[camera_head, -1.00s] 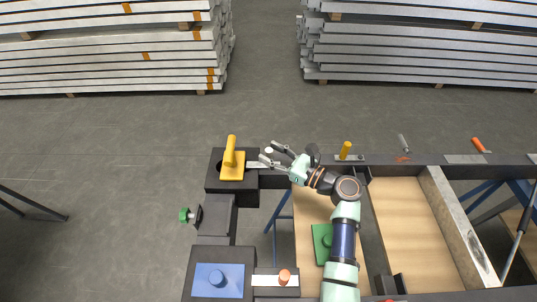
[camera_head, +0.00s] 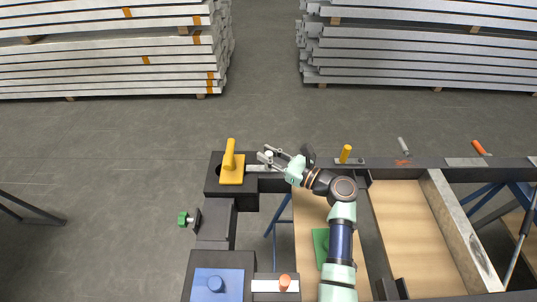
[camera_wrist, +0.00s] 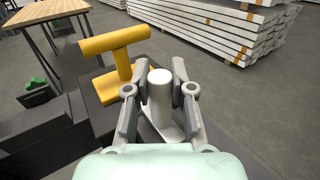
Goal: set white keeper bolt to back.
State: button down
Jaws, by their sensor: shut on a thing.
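The white keeper bolt (camera_wrist: 160,92) stands as an upright white knob between my two fingers in the wrist view. It rises from a pale flat plate (camera_wrist: 176,133). In the head view the knob (camera_head: 268,154) is small and partly covered by my fingers, and the pale plate (camera_head: 258,168) lies along the dark frame's back bar. My gripper (camera_wrist: 160,70) is shut on the knob, with one finger on each side. It also shows in the head view (camera_head: 265,155), reaching in from the right.
A yellow T-handle (camera_head: 231,160) on a black block stands close to the left of my gripper. A yellow peg (camera_head: 346,152) stands to the right on the back bar. A blue plate (camera_head: 230,280) and an orange knob (camera_head: 285,281) are at the front left.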

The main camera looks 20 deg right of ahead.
jog(key=d, duration=0.1)
jog(key=s+d, duration=0.1)
jog(key=d, duration=0.1)
jog(key=shift+s+d+p, duration=0.1)
jog(key=shift+s+p, duration=0.05)
jog(key=shift+p, duration=0.2)
jog(key=c, duration=1)
grip_release()
jog(key=shift+o, duration=0.2)
notch_tip(320, 180, up, 10)
